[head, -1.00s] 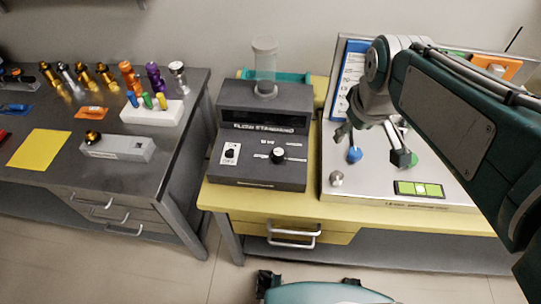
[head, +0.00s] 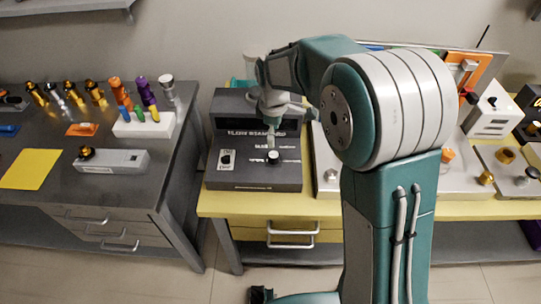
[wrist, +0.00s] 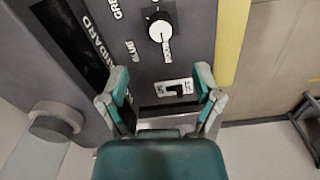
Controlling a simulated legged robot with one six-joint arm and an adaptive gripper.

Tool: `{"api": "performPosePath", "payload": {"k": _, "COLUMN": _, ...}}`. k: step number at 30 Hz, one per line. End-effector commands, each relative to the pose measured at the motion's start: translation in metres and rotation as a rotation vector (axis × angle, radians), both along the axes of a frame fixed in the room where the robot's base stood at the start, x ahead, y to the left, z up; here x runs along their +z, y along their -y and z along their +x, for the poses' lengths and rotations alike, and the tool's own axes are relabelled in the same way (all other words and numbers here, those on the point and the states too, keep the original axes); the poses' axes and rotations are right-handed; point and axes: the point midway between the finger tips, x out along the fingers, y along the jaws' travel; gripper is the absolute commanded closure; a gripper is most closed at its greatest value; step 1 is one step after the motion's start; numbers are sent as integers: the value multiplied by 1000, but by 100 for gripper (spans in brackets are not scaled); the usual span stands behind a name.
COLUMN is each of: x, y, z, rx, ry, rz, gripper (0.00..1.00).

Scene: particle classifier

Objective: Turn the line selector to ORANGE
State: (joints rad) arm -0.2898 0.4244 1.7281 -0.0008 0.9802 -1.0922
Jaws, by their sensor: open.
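The line selector is a round knob with a white cap and dark rim (wrist: 160,28) on the flow standard panel. In the head view the knob (head: 273,157) is on the sloped front face. GREEN and BLUE labels show beside it in the wrist view, where part of GREEN is cut off; an ORANGE label is not readable. My gripper (wrist: 163,76) is open and empty. Its fingers are apart over the panel, and the knob lies beyond the fingertips, untouched.
The dark flow standard box (head: 254,178) stands on a yellow bench. A toggle switch (wrist: 174,90) sits beside the knob, between my fingers in the wrist view.

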Motion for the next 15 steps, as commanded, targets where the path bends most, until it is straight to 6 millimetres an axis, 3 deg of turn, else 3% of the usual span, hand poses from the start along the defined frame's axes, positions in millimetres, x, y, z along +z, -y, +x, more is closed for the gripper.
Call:
{"api": "performPosePath", "payload": {"k": 9, "x": -61, "y": -3, "z": -1, "rx": -1, "ry": -5, "rz": -5, "gripper": 18}}
{"api": "performPosePath", "payload": {"k": 15, "x": -86, "y": -3, "z": 0, "rx": -2, "ry": -2, "rz": -4, "gripper": 18}}
